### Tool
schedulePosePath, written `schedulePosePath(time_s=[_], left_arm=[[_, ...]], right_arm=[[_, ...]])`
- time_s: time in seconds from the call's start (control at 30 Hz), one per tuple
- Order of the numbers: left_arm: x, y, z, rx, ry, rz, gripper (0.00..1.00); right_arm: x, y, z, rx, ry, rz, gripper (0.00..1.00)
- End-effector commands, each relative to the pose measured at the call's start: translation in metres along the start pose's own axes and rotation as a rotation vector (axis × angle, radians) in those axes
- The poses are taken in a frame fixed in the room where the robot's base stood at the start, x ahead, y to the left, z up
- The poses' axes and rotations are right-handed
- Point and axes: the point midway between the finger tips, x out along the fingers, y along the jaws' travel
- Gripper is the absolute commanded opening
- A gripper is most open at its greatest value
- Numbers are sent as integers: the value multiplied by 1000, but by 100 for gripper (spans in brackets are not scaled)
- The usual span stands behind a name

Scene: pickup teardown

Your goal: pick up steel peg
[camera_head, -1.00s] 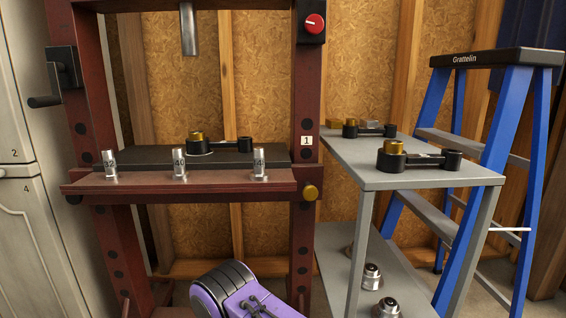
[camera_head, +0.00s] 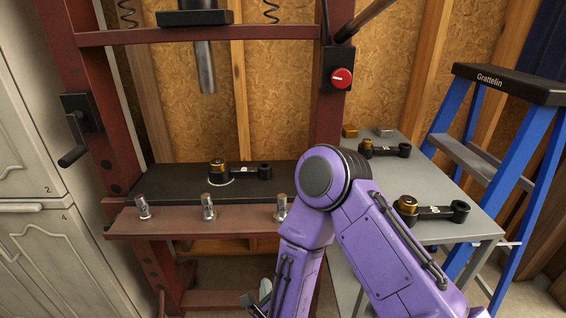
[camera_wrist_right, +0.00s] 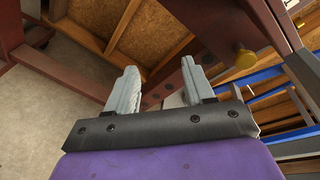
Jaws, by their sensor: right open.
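Three short steel cylinders stand upright on the red-brown front ledge of the press in the head view: a left one (camera_head: 142,207), a middle one (camera_head: 208,206) and a right one (camera_head: 281,208), partly covered by my right arm. I cannot tell which is the steel peg. My right gripper (camera_head: 262,298) is low, below and in front of the ledge, mostly cut off by the bottom edge and my arm. In the right wrist view the right gripper (camera_wrist_right: 161,74) is open and empty, with no peg between its fingers. My left gripper is not in view.
A black plate (camera_head: 120,187) carries a black arm with a brass bush (camera_head: 217,167). A grey cart (camera_head: 470,185) on the right holds two similar arms. A blue stepladder (camera_head: 520,150) stands beyond it.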

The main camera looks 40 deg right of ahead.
Motion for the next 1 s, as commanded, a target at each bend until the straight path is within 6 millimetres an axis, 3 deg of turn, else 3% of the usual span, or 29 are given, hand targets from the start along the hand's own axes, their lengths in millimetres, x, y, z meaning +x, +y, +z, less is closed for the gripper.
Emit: schedulePosePath(time_s=[0.03, 0.1, 0.23, 0.37, 0.53, 1.0], left_arm=[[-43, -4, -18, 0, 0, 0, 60], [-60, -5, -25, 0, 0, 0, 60], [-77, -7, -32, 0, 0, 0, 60], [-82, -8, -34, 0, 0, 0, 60], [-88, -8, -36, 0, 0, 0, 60], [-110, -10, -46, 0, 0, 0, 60]], right_arm=[[-10, -49, 48, 202, -12, -69, 53], [-17, -81, 77, 461, -31, -148, 53], [-27, -114, 104, 763, -56, -238, 53], [-24, -125, 110, 877, -66, -271, 53], [8, -133, 107, 884, -65, -276, 53], [70, -151, 98, 877, -67, -272, 53]])
